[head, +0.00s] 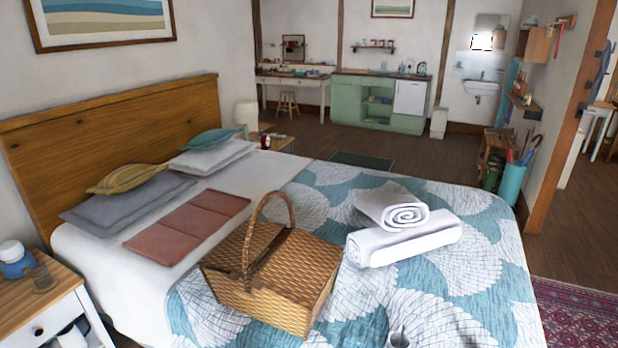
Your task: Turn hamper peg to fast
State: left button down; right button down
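The wicker hamper (318,290) stands on the near part of the bed. Its two lid flaps look closed, and its arched handle (289,204) stands up over the middle. The peg is too small to make out or is hidden, so I cannot tell how it is turned. A small grey and dark piece, which seems to be the tip of my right gripper (398,339), shows at the bottom edge, right of the hamper and apart from it in the picture. Its fingers cannot be made out. My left gripper is not in view.
Rolled white towels (405,243) lie right of the hamper on the patterned quilt (490,275). A folded terracotta cloth (188,222) lies behind it, with pillows (130,200) beyond. A nightstand (45,305) with a blue jar stands at the left. Floor is open beyond the bed.

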aim_at(252, 296)
jog(key=i+j+u, duration=0.35)
jog(key=i+j, duration=0.3)
jog(key=i, duration=0.15)
jog(key=k+j, duration=0.2)
jog(key=k+j+u, duration=0.1)
jog(key=k+j, duration=0.15)
jog(key=j, duration=0.15)
